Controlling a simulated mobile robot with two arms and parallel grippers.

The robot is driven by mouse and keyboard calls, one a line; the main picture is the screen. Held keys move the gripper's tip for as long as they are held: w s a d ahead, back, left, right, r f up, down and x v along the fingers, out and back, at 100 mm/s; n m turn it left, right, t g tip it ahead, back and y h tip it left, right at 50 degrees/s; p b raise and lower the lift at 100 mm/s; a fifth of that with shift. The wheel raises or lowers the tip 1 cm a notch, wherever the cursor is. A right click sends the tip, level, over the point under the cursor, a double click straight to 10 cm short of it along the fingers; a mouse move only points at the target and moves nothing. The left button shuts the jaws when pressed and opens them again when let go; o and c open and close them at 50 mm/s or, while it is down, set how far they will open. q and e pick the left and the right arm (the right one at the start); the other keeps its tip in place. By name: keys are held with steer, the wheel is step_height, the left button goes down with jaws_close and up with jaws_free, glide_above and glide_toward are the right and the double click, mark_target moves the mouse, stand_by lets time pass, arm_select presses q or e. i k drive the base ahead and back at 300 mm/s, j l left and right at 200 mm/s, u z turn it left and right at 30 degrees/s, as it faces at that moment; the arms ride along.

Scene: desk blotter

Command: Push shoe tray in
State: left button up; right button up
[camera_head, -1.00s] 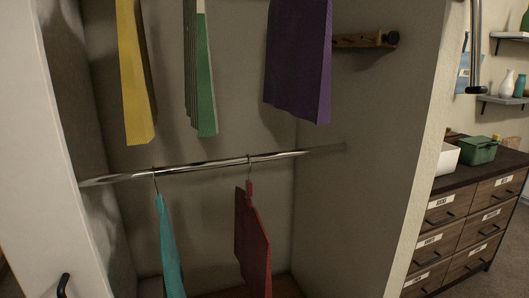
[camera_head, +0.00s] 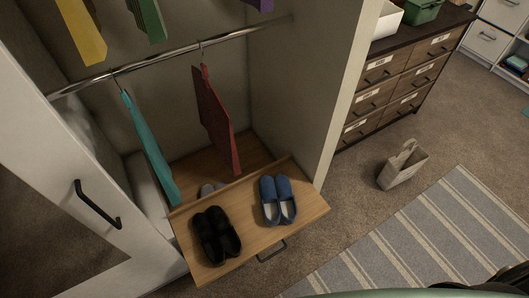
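The wooden shoe tray (camera_head: 250,236) is pulled out of the bottom of the closet and slants across the opening. A dark bar handle (camera_head: 271,251) is on its front edge. A pair of black shoes (camera_head: 216,235) sits on its left part and a pair of blue shoes (camera_head: 278,200) on its right part.
The white closet door (camera_head: 60,150) with a black handle (camera_head: 97,207) stands open at left. Teal (camera_head: 150,150) and red (camera_head: 216,120) garments hang above the tray. A dresser (camera_head: 400,85), a small bag (camera_head: 402,166) and a striped rug (camera_head: 420,235) are to the right. Carpet lies before the tray.

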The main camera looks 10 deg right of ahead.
mark_target(240, 199)
steer(key=k+z, duration=0.3)
steer(key=k, duration=0.2)
steer(key=l+u, duration=0.15)
steer(key=u, duration=0.35)
steer(key=i+l+u, duration=0.1)
steer(key=u, duration=0.35)
steer(key=l+u, duration=0.3)
steer(key=u, duration=0.2)
